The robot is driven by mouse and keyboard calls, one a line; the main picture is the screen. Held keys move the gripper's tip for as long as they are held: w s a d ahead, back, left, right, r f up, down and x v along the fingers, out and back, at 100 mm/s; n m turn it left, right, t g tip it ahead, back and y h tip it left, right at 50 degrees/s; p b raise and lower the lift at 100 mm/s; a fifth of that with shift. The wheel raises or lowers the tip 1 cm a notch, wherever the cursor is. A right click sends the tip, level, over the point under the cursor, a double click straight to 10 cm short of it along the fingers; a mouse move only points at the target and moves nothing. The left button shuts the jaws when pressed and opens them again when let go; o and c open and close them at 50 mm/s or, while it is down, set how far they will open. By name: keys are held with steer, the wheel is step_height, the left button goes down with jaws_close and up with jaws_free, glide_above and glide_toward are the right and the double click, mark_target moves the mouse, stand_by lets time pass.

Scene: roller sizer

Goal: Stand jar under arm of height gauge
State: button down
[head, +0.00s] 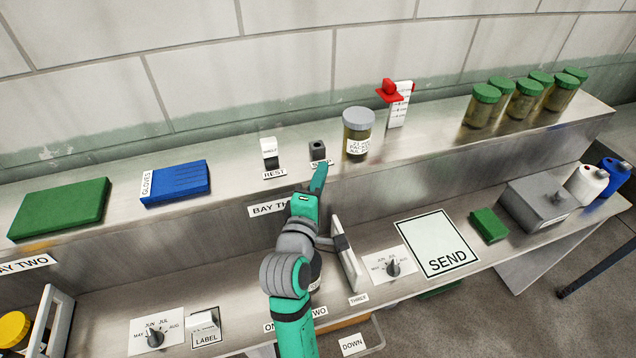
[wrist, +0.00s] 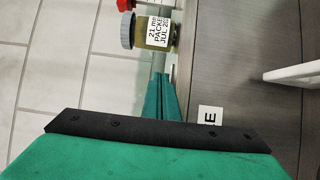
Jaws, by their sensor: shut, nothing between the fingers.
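A jar (head: 358,139) with a grey lid and a white label stands upright on the raised back ledge. It also shows in the wrist view (wrist: 152,31), where its label reads 21 mm, packed. The height gauge (head: 398,108), a white scale plate with a red arm (head: 389,91), stands just right of and behind the jar. The jar is beside the gauge, not under its arm. My gripper (head: 320,176) is shut and empty at the front of the ledge, left of and below the jar. Its closed green fingers (wrist: 163,98) point toward the jar's side in the wrist view.
Several green-lidded jars (head: 523,98) stand at the ledge's right. Small dark and white blocks (head: 270,157) sit left of the jar. A blue box (head: 176,183) and green pad (head: 62,208) lie further left. An upright white panel (head: 349,260) is beside my arm.

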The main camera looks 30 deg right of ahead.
mark_target(338, 164)
steer(key=x, duration=0.3)
steer(key=shift+w+d, duration=0.15)
steer(key=shift+w, duration=0.1)
steer(key=d, duration=0.3)
steer(key=shift+w+d, duration=0.15)
steer(key=shift+w, duration=0.05)
steer(key=shift+d, duration=0.6)
